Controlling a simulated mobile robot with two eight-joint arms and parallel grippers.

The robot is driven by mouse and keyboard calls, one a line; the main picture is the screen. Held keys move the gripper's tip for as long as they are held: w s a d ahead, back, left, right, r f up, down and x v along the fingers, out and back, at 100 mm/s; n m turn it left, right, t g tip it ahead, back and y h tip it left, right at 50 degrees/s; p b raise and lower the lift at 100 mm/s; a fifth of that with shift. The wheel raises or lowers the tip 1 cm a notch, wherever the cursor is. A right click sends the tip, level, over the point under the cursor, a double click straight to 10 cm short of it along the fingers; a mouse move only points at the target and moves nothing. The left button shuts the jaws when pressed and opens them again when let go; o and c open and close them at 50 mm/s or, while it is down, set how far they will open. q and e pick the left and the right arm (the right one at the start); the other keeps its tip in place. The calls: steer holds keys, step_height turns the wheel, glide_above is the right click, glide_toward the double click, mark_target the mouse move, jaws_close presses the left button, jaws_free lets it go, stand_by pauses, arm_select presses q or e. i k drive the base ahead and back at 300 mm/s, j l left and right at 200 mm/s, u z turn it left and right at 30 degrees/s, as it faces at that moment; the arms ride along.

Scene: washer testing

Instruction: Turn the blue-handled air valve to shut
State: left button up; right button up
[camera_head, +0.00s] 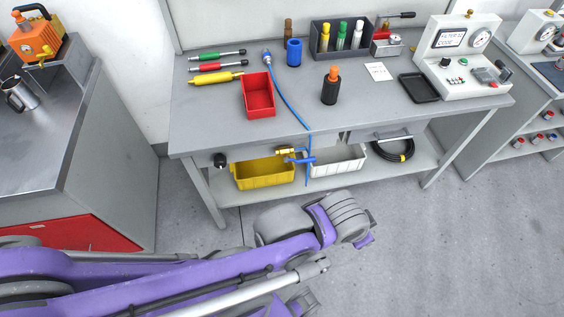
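The air valve has a brass body (284,151) below the front edge of the workbench. Its blue handle (301,160) points to the right, roughly level in the picture. A blue hose (290,107) runs from the benchtop over the front edge and hangs close to the valve. My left arm reaches in from the left, and my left gripper (362,238) is in front of the bench, below and right of the valve and apart from it. Its finger opening is not clear from this angle. My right gripper is not in view.
A yellow bin (262,178) and a white bin (338,166) stand on the lower shelf behind the valve. A black knob (220,160) is on the bench front at left. A bench leg (216,212) stands at left. The floor at right is clear.

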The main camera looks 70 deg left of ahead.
mark_target(313, 160)
steer(key=u, duration=2.05)
steer(key=i+j, duration=0.1)
steer(key=i, duration=0.15)
steer(key=z, duration=0.05)
